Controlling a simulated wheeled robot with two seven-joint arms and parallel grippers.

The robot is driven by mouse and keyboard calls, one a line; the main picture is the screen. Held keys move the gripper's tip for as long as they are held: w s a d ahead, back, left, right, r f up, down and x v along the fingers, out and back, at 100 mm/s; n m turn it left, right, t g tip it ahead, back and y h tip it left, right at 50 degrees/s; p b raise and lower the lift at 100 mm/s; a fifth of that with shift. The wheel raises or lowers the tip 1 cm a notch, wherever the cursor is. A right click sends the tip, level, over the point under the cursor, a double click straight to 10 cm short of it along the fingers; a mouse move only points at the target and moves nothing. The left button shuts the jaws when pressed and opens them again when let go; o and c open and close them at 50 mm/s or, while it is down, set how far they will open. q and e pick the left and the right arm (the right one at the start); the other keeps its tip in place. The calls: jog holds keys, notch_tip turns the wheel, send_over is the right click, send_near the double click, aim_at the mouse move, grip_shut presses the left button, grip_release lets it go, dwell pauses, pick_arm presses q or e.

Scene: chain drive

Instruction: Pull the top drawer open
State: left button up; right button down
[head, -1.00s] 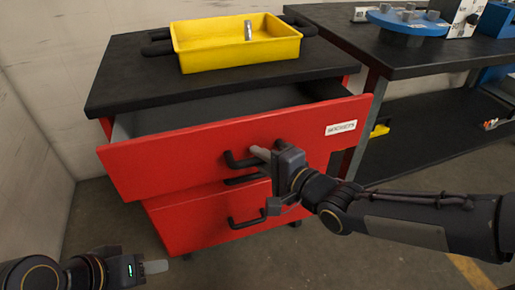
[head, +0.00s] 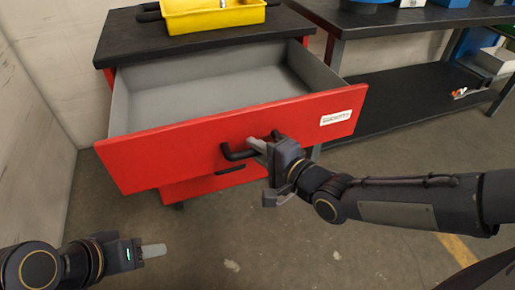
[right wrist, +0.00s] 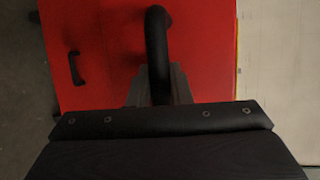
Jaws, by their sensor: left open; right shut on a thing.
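The top drawer (head: 190,152) of the red cabinet is pulled well out in the head view, and its grey inside (head: 210,88) looks empty. Its black handle (head: 238,154) is at the middle of the red front. My right gripper (head: 262,147) is shut on this handle; the right wrist view shows the handle bar (right wrist: 157,50) running down between the fingers. My left gripper (head: 152,251) is open and empty, low at the left, apart from the cabinet. A lower red drawer (head: 205,184) is mostly hidden beneath the top one.
A yellow tray (head: 205,18) with a small metal part stands on the black cabinet top (head: 115,40). A dark workbench with a lower shelf (head: 400,105) stands at the right. A pale wall (head: 40,100) is close at the left. The floor in front is clear.

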jog(key=shift+s+d, duration=0.1)
jog(key=shift+s, duration=0.1)
jog(key=c, duration=1.3)
grip_release()
jog(key=shift+s+d+r, duration=0.15)
jog(key=shift+s+d, duration=0.05)
jog(key=shift+d, duration=0.05)
jog(key=p+v, duration=0.3)
jog(key=v, duration=0.4)
jog(key=shift+s+p, duration=0.1)
jog(key=shift+p, duration=0.25)
